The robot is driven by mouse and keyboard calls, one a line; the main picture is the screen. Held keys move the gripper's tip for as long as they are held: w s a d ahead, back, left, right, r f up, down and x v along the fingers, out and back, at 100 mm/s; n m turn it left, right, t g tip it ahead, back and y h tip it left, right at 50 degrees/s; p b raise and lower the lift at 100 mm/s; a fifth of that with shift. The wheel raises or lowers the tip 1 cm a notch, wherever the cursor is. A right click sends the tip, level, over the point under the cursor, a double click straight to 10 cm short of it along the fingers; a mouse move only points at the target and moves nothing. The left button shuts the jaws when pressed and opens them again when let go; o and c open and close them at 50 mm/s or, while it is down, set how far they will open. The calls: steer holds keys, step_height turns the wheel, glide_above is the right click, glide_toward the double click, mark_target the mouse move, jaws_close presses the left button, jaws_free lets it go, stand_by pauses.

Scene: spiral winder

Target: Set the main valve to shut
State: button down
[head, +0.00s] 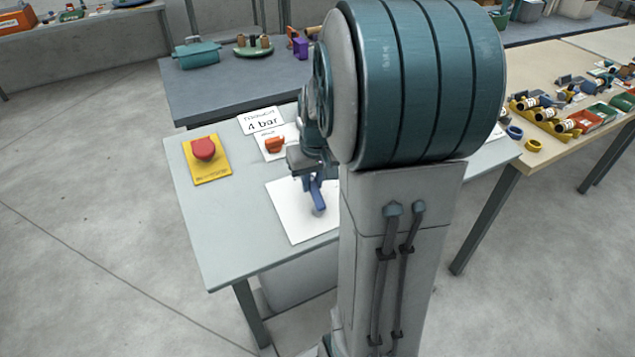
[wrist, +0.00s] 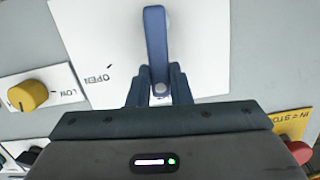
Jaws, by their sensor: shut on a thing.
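The main valve is a blue lever (wrist: 156,40) on a white plate (wrist: 90,30). In the wrist view the lever runs up the picture, away from my gripper. The word OPEN is printed upside down on the plate, left of the lever, with a short tick beside it. My gripper (wrist: 161,82) is shut on the lever near its lower end, one finger on each side. In the head view the lever (head: 318,198) shows below my gripper (head: 309,180), over the plate (head: 290,222). My arm hides the plate's right part. No SHUT mark is visible.
A red button (head: 204,149) on a yellow plate and an orange knob (head: 274,145) are on the same bench, near a "4 bar" card (head: 262,121). A yellow knob (wrist: 28,95) marked LOW is left in the wrist view. The bench's front left is clear.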

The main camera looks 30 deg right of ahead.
mark_target(314, 192)
steer(key=shift+a+n, duration=0.25)
steer(key=shift+n, duration=0.25)
steer(key=c, duration=1.3)
jaws_free()
steer(key=shift+a, duration=0.1)
steer(key=r, duration=0.4)
steer(key=s+r, duration=0.1)
steer(key=r, duration=0.4)
steer(key=s+r, duration=0.1)
steer(key=r, duration=0.3)
steer(key=shift+r, duration=0.35)
